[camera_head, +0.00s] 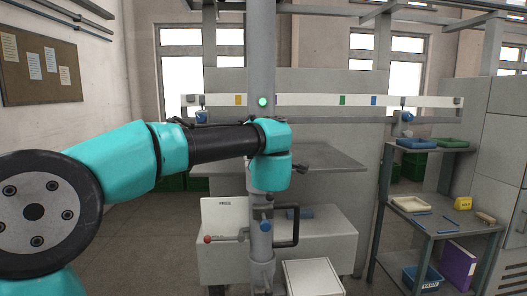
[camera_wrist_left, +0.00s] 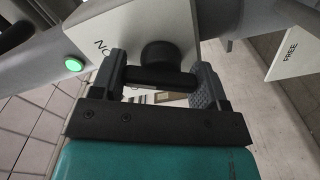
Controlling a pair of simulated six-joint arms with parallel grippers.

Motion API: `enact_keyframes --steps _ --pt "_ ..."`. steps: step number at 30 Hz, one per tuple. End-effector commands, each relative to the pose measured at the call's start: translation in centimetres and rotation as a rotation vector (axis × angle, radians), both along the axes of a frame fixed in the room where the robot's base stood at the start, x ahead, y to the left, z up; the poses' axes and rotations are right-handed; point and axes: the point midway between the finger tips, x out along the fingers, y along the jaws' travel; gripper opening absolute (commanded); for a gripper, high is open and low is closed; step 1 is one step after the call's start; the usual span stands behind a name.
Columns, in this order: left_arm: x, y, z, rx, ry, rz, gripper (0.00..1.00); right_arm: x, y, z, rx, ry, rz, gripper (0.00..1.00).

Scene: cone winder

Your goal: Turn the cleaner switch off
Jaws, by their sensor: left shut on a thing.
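The cleaner switch shows in the left wrist view as a black round knob (camera_wrist_left: 160,55) with a black crossbar, on a pale plate (camera_wrist_left: 185,20). Letters on the plate beside the knob are partly covered by a finger and look like an upside-down "ON". My left gripper (camera_wrist_left: 158,78) has one finger at each end of the crossbar and is shut on it. A green lamp (camera_wrist_left: 74,65) is lit left of the plate; in the head view it is the green light (camera_head: 263,101) on the grey column. There, my left wrist hides the switch and the gripper's fingers. My right gripper is not in view.
A white "FREE" plate (camera_head: 224,213) and a red-balled lever (camera_head: 208,239) sit low beside the column (camera_head: 261,45). A shelf rack (camera_head: 430,205) with trays stands at the right. Floor shows at the left.

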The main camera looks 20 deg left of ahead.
Motion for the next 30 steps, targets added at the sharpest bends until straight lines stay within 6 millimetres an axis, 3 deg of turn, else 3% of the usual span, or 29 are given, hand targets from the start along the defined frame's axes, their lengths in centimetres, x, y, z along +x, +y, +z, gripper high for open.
enact_keyframes --steps 11,30 --pt "-0.02 0.02 -0.07 -0.164 -0.077 0.000 0.44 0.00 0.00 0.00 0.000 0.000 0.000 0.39" --pt "-0.02 0.01 -0.30 -0.690 -0.326 0.000 0.44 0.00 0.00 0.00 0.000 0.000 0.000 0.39"
